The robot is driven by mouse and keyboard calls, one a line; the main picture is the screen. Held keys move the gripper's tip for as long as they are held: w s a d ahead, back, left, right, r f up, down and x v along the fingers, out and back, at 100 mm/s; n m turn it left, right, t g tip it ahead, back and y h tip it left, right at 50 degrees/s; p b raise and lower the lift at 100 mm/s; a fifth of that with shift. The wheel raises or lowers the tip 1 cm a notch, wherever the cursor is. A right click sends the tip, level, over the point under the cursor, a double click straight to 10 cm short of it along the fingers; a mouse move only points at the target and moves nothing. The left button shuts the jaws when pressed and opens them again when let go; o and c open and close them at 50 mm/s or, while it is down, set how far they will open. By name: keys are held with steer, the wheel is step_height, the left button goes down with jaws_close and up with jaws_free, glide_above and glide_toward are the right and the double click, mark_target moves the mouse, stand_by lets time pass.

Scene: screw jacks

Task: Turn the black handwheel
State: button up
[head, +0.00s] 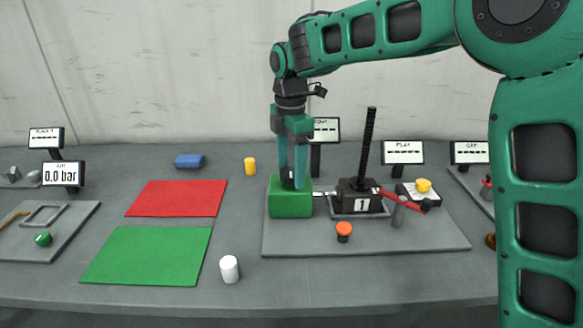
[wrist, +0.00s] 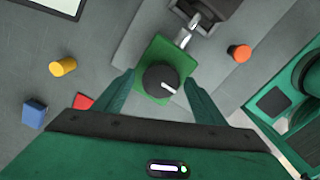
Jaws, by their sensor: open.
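The black handwheel (wrist: 160,80) is a round knob with a white mark, on top of a green block (wrist: 147,95) in the wrist view. In the head view the green block (head: 290,205) stands at the left end of a grey plate, and the handwheel is mostly hidden by my fingers. My gripper (head: 293,184) points down over the block. In the wrist view my gripper (wrist: 157,90) is open, one finger on each side of the handwheel, with visible gaps. I cannot tell how far the fingertips are above the block.
An orange knob (head: 344,230) and red lever (head: 402,200) are on the same plate. A white cylinder (head: 229,268) and yellow cylinder (head: 250,166) stand left.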

steer(key=shift+f, duration=0.1)
steer(key=c, duration=1.1)
steer(key=shift+o, duration=0.2)
